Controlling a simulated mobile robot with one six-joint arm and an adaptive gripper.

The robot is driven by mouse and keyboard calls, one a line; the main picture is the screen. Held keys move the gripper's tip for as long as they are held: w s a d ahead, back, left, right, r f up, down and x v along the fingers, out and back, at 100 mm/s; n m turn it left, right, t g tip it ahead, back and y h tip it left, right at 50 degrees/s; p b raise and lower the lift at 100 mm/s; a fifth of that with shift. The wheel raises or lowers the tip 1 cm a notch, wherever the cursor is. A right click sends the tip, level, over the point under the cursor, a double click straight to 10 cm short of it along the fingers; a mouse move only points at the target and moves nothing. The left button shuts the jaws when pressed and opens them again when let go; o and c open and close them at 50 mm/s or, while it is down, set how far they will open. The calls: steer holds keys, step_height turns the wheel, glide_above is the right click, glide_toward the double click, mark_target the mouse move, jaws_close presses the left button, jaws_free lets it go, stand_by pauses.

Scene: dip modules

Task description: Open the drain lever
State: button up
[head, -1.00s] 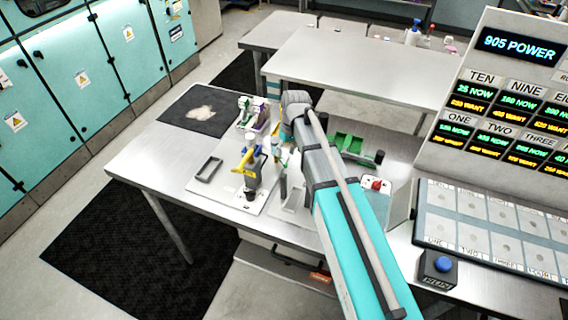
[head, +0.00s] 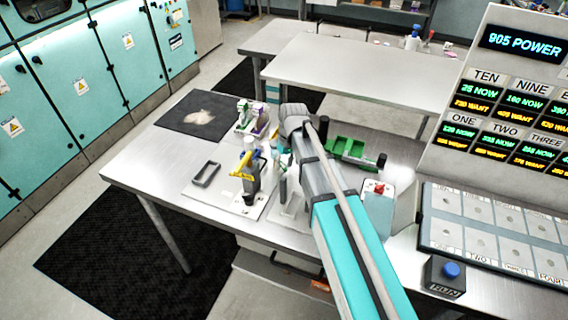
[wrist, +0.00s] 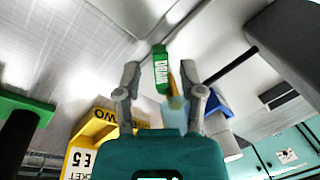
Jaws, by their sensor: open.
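The drain lever (wrist: 161,68) is a green bar with white DRAIN lettering in the wrist view. It shows between the two grey fingers of my gripper (wrist: 160,80), which are apart. I see no finger clearly touching it. An orange-tan piece lies just right of the lever's lower end. In the head view my arm covers most of the gripper, and I cannot make out the lever. A yellow-topped dark fixture (head: 251,184) stands on the bench left of my arm.
A yellow block (wrist: 95,135) marked TWO is close at lower left in the wrist view, with a blue part (wrist: 216,103) at right. On the bench are a grey tray (head: 206,174), a black mat (head: 180,116), green parts (head: 350,148) and a red-topped box (head: 378,200).

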jaws_close()
steer(key=shift+w+d+n, duration=0.1)
steer(key=shift+w+n, duration=0.05)
steer(key=shift+n, duration=0.15)
steer(key=shift+w+d+n, duration=0.15)
steer(key=shift+w+n, duration=0.05)
steer(key=shift+n, duration=0.4)
steer(key=shift+w+d+n, duration=0.1)
steer(key=shift+w+n, duration=0.05)
steer(key=shift+n, duration=0.45)
steer(key=shift+w+d+n+g+h, duration=0.1)
steer(key=shift+w+n+g+h, duration=0.15)
steer(key=shift+n, duration=0.65)
steer(key=shift+w+n+g+h, duration=0.15)
steer(key=shift+w+n, duration=0.15)
steer(key=shift+n, duration=0.6)
jaws_free()
steer(key=shift+s+m, duration=0.15)
steer(key=shift+m, duration=0.15)
